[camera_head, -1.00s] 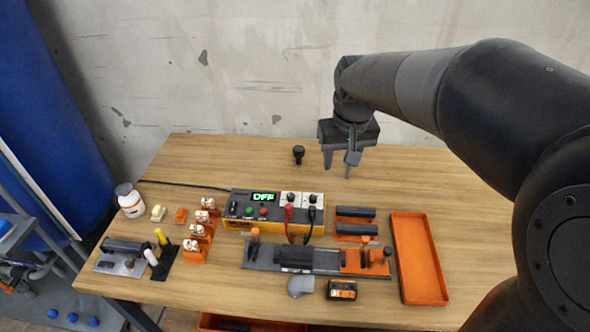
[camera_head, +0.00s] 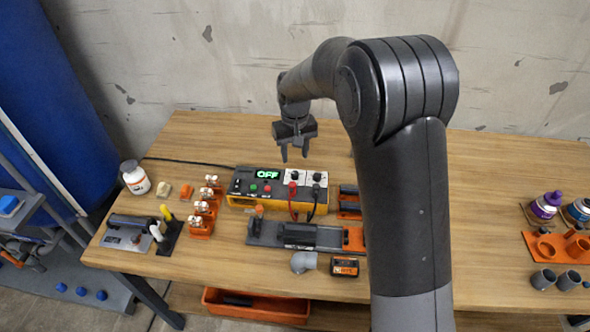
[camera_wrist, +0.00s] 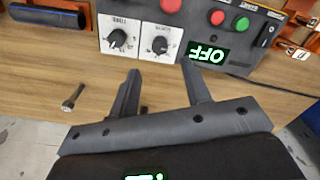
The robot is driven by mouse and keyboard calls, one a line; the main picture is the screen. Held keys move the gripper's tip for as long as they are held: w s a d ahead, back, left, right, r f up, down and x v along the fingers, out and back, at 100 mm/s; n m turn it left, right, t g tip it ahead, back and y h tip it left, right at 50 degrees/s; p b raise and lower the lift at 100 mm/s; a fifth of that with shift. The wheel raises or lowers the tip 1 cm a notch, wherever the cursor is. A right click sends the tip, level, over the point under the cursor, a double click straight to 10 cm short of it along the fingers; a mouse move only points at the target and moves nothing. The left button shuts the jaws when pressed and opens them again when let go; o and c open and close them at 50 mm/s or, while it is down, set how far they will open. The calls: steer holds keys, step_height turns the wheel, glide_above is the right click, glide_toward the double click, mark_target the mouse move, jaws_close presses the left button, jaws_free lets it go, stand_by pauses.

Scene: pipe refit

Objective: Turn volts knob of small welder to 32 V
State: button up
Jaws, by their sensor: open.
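The small welder (camera_head: 243,187) is a black and yellow box on the table with a green display (camera_head: 267,174) reading OFF. Two knobs on white dial plates sit at the right of its panel. In the wrist view the knobs, one on the left plate (camera_wrist: 118,38) and one on the right plate (camera_wrist: 160,45), appear upside down with labels too small to read surely, so I cannot tell which is volts. My gripper (camera_head: 294,158) is open and empty, behind and above the welder. In the wrist view its fingers (camera_wrist: 160,82) point toward the panel, apart from the knobs.
Red and black leads run from the welder's front toward a dark clamp fixture (camera_head: 262,232). Orange holders (camera_head: 203,215) stand at its left, and a grey elbow (camera_head: 304,262) lies in front. A dark bolt-like piece (camera_wrist: 72,97) lies behind the welder.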

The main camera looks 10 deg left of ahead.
mark_target(295, 173)
step_height(295, 173, down, 7)
steer(key=shift+f, duration=0.2)
steer(key=shift+c, duration=0.3)
jaws_close()
